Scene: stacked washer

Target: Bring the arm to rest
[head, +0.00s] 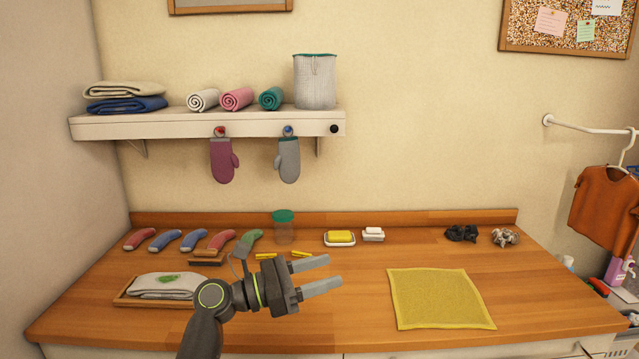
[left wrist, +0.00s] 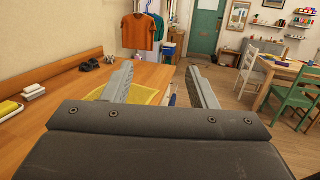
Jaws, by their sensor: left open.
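My left gripper (head: 318,274) is raised above the wooden counter (head: 350,300), with its fingers pointing right. The fingers are apart with nothing between them. They also show in the left wrist view (left wrist: 160,88), with open room beyond them. A yellow cloth (head: 440,298) lies flat on the counter to the right of the gripper. A tray (head: 125,297) with a folded light towel (head: 165,286) and a small green item on it lies to the left, partly behind my arm. My right gripper is not in view.
Several coloured-handled brushes (head: 195,240), a green-lidded jar (head: 284,228) and a yellow soap (head: 340,237) stand along the back. Dark crumpled items (head: 462,233) lie at the back right. A shelf (head: 200,124) with hanging mitts is above.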

